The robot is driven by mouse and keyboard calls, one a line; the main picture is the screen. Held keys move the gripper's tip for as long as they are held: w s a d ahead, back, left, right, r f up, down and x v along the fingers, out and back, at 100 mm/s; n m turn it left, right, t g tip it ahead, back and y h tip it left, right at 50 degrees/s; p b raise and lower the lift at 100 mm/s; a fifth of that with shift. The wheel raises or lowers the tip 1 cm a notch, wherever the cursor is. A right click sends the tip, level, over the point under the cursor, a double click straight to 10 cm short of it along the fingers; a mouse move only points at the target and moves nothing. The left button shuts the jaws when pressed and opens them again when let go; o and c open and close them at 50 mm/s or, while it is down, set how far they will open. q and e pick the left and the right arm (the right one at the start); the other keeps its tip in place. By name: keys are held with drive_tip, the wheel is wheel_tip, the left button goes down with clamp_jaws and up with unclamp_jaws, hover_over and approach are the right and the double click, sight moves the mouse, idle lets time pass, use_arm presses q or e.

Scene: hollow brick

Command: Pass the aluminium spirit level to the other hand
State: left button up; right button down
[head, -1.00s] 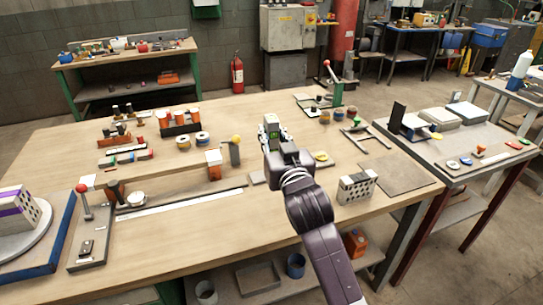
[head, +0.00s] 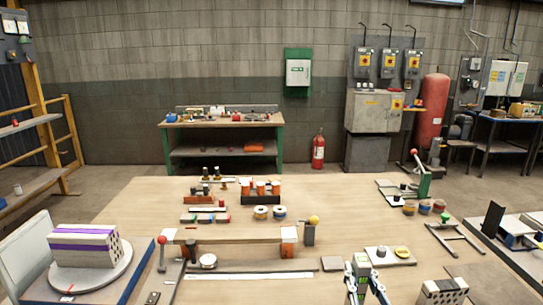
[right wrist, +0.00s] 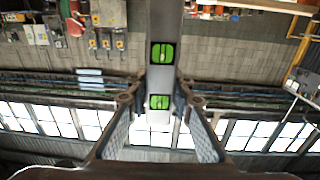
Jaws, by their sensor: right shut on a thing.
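The aluminium spirit level (head: 361,262) is a grey bar with green vials. It stands up between the fingers of my right gripper (head: 365,287) at the bottom of the head view, right of centre. In the right wrist view the level (right wrist: 161,85) runs from the top edge down between the two fingers of the right gripper (right wrist: 159,108), with two green vials showing. The right gripper is shut on it. The level's far end is cut off by the top edge there. My left gripper is in neither view.
The wooden workbench (head: 130,205) is below. A perforated brick (head: 443,291) is right of the gripper. A flat plate with a yellow knob (head: 402,252) lies behind it. A purple-striped hollow brick (head: 82,247) sits on a round turntable at the left.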

drive_tip(key=s+f, duration=0.3)
drive_tip(key=s, duration=0.8)
drive_tip(key=shift+f, duration=0.3)
drive_tip(key=shift+y, duration=0.4)
